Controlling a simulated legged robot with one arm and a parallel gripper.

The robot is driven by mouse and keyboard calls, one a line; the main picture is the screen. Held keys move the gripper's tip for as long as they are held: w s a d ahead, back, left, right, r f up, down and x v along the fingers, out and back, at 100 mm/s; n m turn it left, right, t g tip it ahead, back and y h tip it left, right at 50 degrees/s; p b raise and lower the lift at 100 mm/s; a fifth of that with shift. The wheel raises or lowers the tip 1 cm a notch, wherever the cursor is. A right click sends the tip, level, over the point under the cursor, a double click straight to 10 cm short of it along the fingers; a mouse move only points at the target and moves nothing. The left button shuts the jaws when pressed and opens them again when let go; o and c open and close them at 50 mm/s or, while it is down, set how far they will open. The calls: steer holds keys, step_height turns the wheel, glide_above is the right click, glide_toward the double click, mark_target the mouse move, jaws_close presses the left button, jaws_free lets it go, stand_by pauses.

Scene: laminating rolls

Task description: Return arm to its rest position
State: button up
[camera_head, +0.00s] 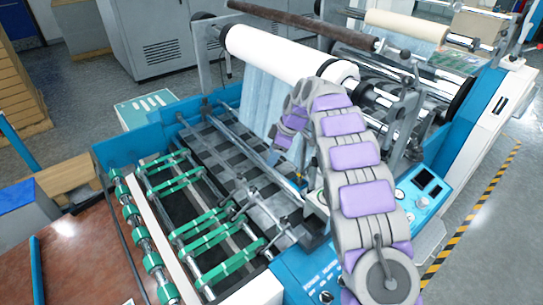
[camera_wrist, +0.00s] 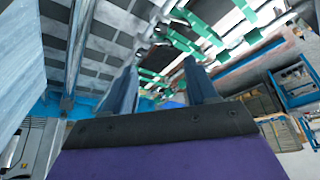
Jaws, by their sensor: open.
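My gripper (camera_wrist: 160,90) shows in the wrist view as two blue-grey fingers standing well apart, with nothing between them. In the head view my purple and grey arm curves up from the lower right and bends over in front of the laminating machine; its end is hard to make out there. The large white roll (camera_head: 285,55) sits across the top of the machine, just behind the bend of the arm. A pale film sheet (camera_head: 258,105) hangs down below the roll. The wrist view looks along the gripper at the machine's dark slatted bed (camera_wrist: 105,45).
Green rollers (camera_head: 205,225) lie at the machine's front left. A blue control panel (camera_head: 425,190) stands close to the right of my arm. A brown bar (camera_head: 300,22) and a second, cream roll (camera_head: 405,25) are behind. Open floor (camera_head: 490,240) with a striped line lies at right.

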steer(key=shift+s, duration=0.1)
steer(key=s+d+r+m+h+b, duration=0.1)
steer(key=s+d+r+m, duration=0.15)
steer(key=s, duration=0.55)
steer(key=s+d+r+m+g+h, duration=0.1)
steer(key=s+d+r+m, duration=0.2)
steer(key=s, duration=0.5)
steer(key=s+d+r+m+h+b, duration=0.15)
steer(key=s+m, duration=0.25)
steer(key=s, duration=0.4)
steer(key=s+f+m, duration=0.2)
steer(key=s+m, duration=0.1)
steer(key=s, duration=1.1)
steer(key=s+d+f+m+g+b, duration=0.1)
steer(key=s+f+m, duration=0.1)
steer(key=s, duration=1.3)
steer(key=shift+s+f+m+g+h, duration=0.15)
steer(key=shift+f+m+g+h, duration=0.25)
steer(key=shift+m, duration=0.25)
